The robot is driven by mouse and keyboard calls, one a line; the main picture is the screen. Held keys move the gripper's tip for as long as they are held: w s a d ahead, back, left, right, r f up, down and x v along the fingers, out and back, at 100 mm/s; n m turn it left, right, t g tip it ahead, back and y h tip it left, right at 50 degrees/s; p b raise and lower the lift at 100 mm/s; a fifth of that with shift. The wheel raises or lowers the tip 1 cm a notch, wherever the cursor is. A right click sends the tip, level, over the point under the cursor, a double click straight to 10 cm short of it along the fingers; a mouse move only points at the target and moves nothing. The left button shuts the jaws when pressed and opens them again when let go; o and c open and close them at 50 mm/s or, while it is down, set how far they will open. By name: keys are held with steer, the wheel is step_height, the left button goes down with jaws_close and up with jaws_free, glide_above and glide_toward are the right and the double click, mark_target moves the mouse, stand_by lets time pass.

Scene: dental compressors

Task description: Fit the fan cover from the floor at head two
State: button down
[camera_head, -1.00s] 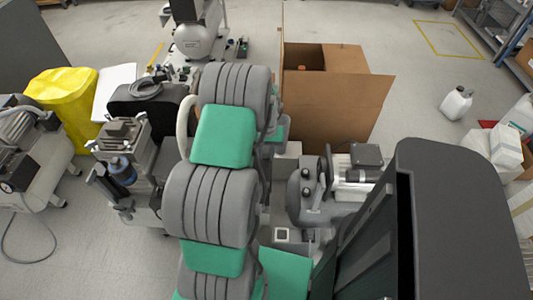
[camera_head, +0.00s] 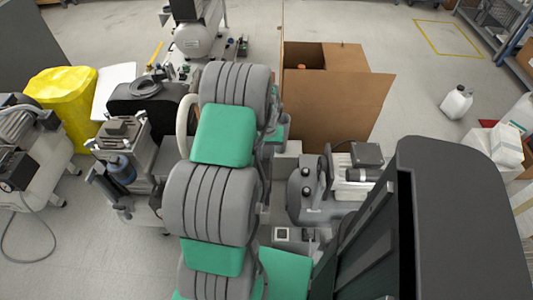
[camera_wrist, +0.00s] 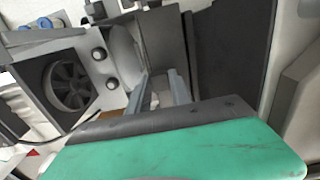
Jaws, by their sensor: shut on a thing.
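My gripper (camera_wrist: 163,92) shows in the wrist view, its two grey fingers shut on a dark grey, plate-like piece that appears to be the fan cover (camera_wrist: 165,42). Its far side is turned away from me. To its left is a grey square housing with a bare black fan (camera_wrist: 70,84) inside. The held piece is apart from that fan, to its right. In the head view, a compressor (camera_head: 325,190) stands right of my arm. My gripper and the cover are hidden there. I cannot tell which head is number two.
An open cardboard box (camera_head: 335,105) stands behind the compressor. A large dark case (camera_head: 465,215) fills the near right. Another compressor (camera_head: 125,160), a yellow bag (camera_head: 65,100) and a black case (camera_head: 150,105) are left of my arm. Clear floor lies at the back right, around a white jug (camera_head: 456,103).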

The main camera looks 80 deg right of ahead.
steer(key=c, duration=1.1)
jaws_free()
steer(key=shift+o, duration=0.5)
steer(key=o, duration=0.4)
steer(key=shift+r, duration=0.15)
steer(key=shift+r+p, duration=2.4)
steer(key=shift+r, duration=1)
